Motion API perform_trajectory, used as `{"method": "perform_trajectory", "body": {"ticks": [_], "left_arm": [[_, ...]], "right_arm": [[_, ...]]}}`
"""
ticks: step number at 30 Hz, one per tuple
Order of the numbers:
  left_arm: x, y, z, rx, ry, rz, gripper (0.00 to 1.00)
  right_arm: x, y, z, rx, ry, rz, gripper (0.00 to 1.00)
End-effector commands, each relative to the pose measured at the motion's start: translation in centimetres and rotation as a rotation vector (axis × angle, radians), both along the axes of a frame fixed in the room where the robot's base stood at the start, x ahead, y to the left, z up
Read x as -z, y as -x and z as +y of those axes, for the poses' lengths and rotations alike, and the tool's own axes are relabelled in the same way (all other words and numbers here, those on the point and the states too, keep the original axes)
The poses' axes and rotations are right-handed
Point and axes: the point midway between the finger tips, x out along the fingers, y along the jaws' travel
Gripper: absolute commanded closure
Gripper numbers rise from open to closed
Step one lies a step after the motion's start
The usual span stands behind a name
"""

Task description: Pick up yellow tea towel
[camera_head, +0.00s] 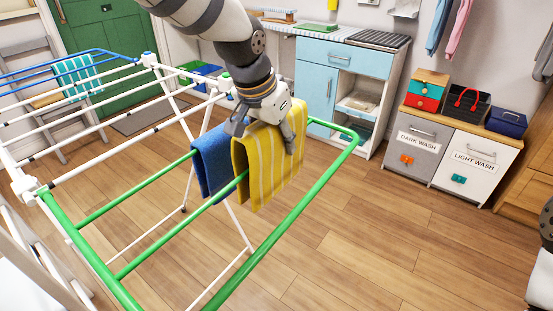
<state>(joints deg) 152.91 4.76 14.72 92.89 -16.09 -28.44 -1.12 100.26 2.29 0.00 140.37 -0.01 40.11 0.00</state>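The yellow tea towel (254,178) with pale stripes hangs folded over the green rails of the drying rack. A blue towel (213,168) hangs beside it on the left, partly behind it. My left gripper (264,134) reaches down from above at the top of the yellow towel. Its fingers are spread, one at the left near the blue towel and one on the right part of the yellow towel. The gripper hides part of the towel's top edge. I cannot tell how firmly the fingers touch the cloth. My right gripper is out of view.
The drying rack (105,264) has green and white bars and fills the left and middle. A blue cabinet (340,90) stands behind it. Dark wash and light wash cabinets (415,160) stand at the right. The wooden floor (390,250) is clear at right front.

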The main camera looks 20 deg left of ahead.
Motion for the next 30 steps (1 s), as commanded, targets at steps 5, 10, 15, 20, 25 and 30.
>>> {"method": "perform_trajectory", "body": {"ticks": [5, 10, 15, 20, 25, 30], "left_arm": [[-5.1, -0.1, 0.0, 0.000, 0.002, -0.008, 0.92], [-8.7, 0.0, 0.0, -0.002, 0.002, -0.004, 0.92], [-11.1, 0.0, 0.0, -0.001, 0.001, -0.001, 0.92], [-12.1, 0.0, 0.0, -0.001, 0.000, 0.000, 0.92], [-12.2, 0.0, 0.0, -0.001, 0.001, 0.001, 0.92], [-12.5, 0.1, 0.0, -0.001, 0.001, -0.002, 0.92]], "right_arm": [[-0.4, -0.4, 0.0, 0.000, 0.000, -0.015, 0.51], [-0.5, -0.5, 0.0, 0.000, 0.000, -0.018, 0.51], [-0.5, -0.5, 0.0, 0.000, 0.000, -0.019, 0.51], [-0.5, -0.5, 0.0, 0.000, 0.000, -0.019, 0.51], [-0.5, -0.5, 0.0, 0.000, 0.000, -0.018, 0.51], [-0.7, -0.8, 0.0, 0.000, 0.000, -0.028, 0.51]]}}
